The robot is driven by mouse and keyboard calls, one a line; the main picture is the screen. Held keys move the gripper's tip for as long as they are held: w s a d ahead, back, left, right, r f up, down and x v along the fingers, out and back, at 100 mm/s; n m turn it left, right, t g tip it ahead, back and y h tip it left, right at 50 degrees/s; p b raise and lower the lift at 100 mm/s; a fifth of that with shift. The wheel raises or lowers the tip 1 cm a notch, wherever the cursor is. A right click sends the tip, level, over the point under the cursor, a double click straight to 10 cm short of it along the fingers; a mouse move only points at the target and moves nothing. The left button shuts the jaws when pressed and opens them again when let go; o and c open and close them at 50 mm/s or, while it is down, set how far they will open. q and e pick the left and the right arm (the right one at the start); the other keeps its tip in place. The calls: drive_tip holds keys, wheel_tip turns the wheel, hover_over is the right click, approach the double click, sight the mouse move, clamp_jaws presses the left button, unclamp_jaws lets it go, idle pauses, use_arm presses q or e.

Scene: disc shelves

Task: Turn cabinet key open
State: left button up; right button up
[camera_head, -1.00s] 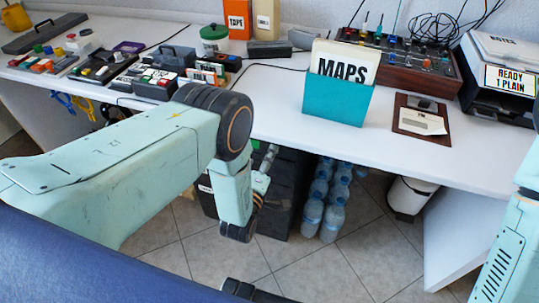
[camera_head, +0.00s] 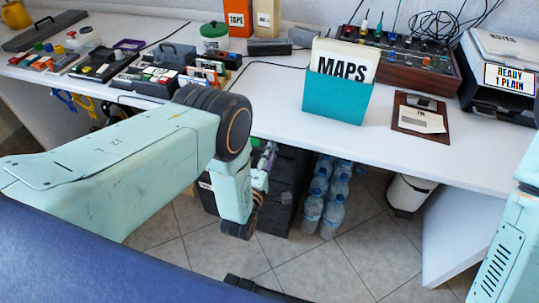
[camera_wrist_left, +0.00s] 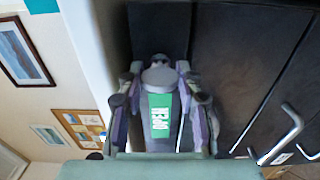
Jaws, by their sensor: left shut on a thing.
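The dark cabinet (camera_head: 288,165) stands under the white desk. My left gripper (camera_head: 265,158) is at its front in the head view, at the end of the bent left arm. In the left wrist view, the left gripper (camera_wrist_left: 159,72) has its two fingers on either side of a round grey key head (camera_wrist_left: 160,77) and is shut on it. A green label (camera_wrist_left: 160,115) reading OPEN shows between the fingers, turned sideways in the picture. The key's shaft and the lock are hidden. My right gripper is out of view; only part of the right arm shows at the right edge.
Several water bottles (camera_head: 324,195) stand right of the cabinet, then a white bin (camera_head: 408,193). The desk (camera_head: 268,105) above carries a teal MAPS box (camera_head: 336,98), a control panel (camera_head: 400,62) and a printer (camera_head: 500,80).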

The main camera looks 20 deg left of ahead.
use_arm(q)
drive_tip(key=o, duration=1.2)
drive_tip(key=shift+c, duration=0.2)
drive_tip(key=s, duration=1.2)
drive_tip(key=shift+a, duration=0.2)
